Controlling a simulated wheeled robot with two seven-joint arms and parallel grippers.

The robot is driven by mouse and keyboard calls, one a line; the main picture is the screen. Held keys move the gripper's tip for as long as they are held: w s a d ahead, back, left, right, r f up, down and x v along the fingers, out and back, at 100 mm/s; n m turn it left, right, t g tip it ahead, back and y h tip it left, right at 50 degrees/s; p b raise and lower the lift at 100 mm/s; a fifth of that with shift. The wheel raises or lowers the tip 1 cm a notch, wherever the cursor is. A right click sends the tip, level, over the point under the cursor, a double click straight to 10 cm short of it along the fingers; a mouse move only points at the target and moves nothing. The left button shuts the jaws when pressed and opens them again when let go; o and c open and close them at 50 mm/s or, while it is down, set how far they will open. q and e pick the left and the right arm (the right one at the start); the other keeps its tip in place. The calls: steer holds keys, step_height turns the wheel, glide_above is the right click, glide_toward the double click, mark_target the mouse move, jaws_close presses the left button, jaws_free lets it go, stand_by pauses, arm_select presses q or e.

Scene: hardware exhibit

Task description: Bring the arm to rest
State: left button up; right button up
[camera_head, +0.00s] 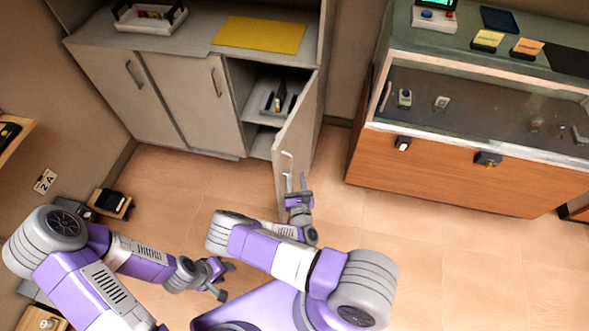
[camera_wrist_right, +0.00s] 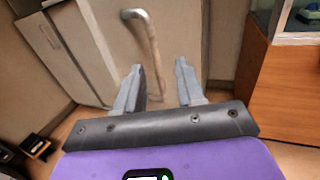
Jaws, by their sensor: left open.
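My right gripper (camera_head: 296,184) is beside the open cabinet door (camera_head: 297,135), close to its handle (camera_head: 287,160). In the right wrist view the two fingers of the right gripper (camera_wrist_right: 160,85) stand apart with nothing clamped. The door handle (camera_wrist_right: 145,45) shows beyond them and its lower end appears between the fingertips; I cannot tell whether they touch. My left gripper (camera_head: 227,280) is open and empty, low over the floor near my base.
The grey cabinet (camera_head: 185,85) has one door swung out, showing a tray (camera_head: 279,100) inside. A yellow mat (camera_head: 260,34) and a white tray (camera_head: 150,20) lie on top. A glass display counter (camera_head: 470,155) stands at right. Tiled floor (camera_head: 450,255) is clear at lower right.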

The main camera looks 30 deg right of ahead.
steer(key=shift+s+a, duration=0.25)
steer(key=shift+s, duration=0.4)
